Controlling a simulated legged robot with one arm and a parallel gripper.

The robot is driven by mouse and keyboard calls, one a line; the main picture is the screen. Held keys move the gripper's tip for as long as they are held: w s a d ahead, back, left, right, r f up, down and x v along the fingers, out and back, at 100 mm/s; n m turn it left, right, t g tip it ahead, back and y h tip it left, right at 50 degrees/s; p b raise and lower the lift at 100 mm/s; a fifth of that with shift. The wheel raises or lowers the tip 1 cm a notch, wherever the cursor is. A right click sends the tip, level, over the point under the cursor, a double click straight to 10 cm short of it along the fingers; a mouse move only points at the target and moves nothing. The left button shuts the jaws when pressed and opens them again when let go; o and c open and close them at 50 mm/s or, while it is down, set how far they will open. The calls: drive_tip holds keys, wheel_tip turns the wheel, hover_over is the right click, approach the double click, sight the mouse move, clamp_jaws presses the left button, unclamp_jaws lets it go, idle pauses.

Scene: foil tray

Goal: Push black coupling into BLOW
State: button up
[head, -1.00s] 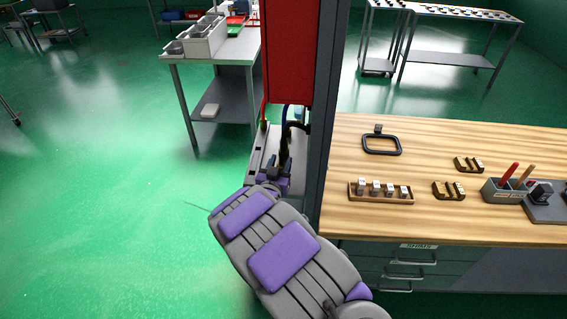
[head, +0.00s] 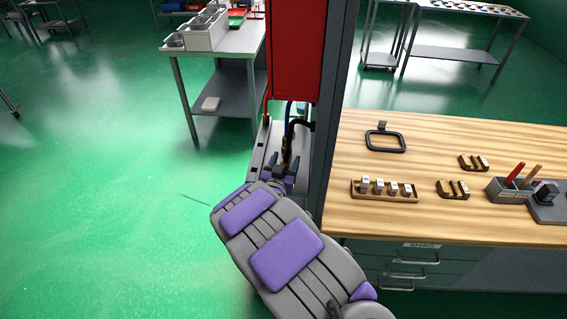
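The black hose (head: 298,122) bends out from under the red cabinet and curves down toward a grey ledge. Its lower end, with the black coupling, is small and dark, just above my gripper. My gripper (head: 281,167) is at the ledge, its two dark fingers apart on either side of the hose's lower end. It looks open, with no clear contact on the coupling. The BLOW label and its port cannot be made out. My arm hides the lower part of the ledge.
A red cabinet (head: 293,50) hangs above the grey ledge (head: 261,150), beside a dark post (head: 335,100). A red hose (head: 266,108) and a blue hose (head: 288,110) come down close by. A wooden bench (head: 460,215) stands right. The green floor at left is clear.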

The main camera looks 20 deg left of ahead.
drive_tip(key=shift+s+r, duration=0.15)
drive_tip(key=shift+s, duration=0.2)
drive_tip(key=s+d+p, duration=0.1)
drive_tip(key=s+p, duration=0.2)
drive_tip(key=s, duration=1.3)
drive_tip(key=shift+s, duration=0.2)
drive_tip(key=shift+d+f, duration=0.15)
drive_tip(key=shift+f, duration=0.05)
drive_tip(key=w+d+r+m+g+y, duration=0.15)
drive_tip(key=d+r+g, duration=0.25)
drive_tip(key=d+g, duration=0.5)
drive_tip(key=s+d+r+g+h, duration=0.1)
drive_tip(key=s+d+r+g, duration=0.2)
drive_tip(key=s+d, duration=0.5)
drive_tip(key=s+d+r+g, duration=0.3)
drive_tip(key=s+d+g, duration=0.1)
drive_tip(key=s+d, duration=0.5)
drive_tip(key=s+d+r+g+h, duration=0.1)
drive_tip(key=s+d+r+g, duration=0.2)
drive_tip(key=s+d, duration=0.6)
drive_tip(key=s+r, duration=0.1)
drive_tip(key=s, duration=0.2)
drive_tip(key=shift+n+g+h, duration=0.3)
drive_tip(key=shift+n+h, duration=0.05)
